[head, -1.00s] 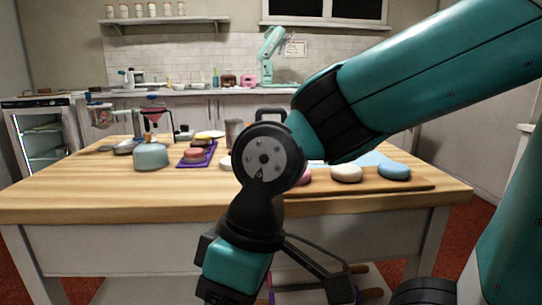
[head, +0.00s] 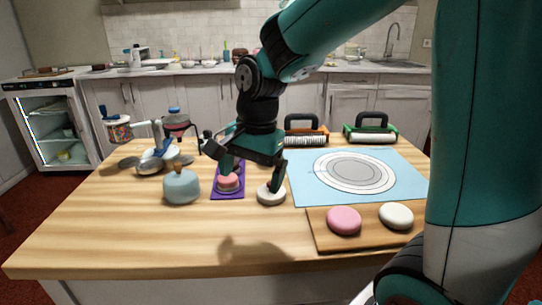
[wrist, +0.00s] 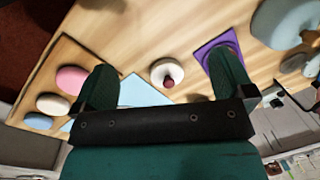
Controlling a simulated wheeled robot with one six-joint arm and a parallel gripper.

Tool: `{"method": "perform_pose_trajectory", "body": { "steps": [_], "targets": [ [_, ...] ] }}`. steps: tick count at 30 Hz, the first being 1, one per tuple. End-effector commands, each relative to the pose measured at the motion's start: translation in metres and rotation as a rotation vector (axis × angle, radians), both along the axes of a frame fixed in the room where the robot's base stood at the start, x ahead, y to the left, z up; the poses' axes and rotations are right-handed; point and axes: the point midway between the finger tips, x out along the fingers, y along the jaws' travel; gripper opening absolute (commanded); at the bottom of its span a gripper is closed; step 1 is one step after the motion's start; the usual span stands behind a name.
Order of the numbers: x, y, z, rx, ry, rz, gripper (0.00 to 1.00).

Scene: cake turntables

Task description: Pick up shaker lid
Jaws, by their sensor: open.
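My gripper (head: 250,178) is open, pointing down above the table near this piece. In the wrist view my gripper (wrist: 163,70) has its fingers apart, with the white piece showing between them and nothing held.
A blue-grey domed pot (head: 182,188) stands farther left. A wooden board (head: 325,238) carries pink and white discs at right. The front table area is clear.

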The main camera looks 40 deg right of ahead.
Motion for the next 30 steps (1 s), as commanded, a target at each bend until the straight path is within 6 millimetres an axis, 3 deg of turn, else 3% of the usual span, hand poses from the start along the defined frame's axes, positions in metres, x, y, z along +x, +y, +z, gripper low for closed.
{"method": "perform_pose_trajectory", "body": {
  "steps": [1,6,12,14,24,30],
  "targets": [
    [0.014,-0.019,0.028,-0.011,0.029,-0.196,1.0],
    [0.043,-0.071,0.054,-0.042,0.094,-0.765,1.0],
    [0.054,-0.099,0.06,-0.057,0.119,-1.068,1.0],
    [0.055,-0.101,0.054,-0.059,0.122,-1.092,1.0],
    [0.055,-0.1,-0.021,-0.06,0.127,-1.094,1.0],
    [0.055,-0.1,-0.054,-0.059,0.122,-1.093,1.0]
  ]
}}
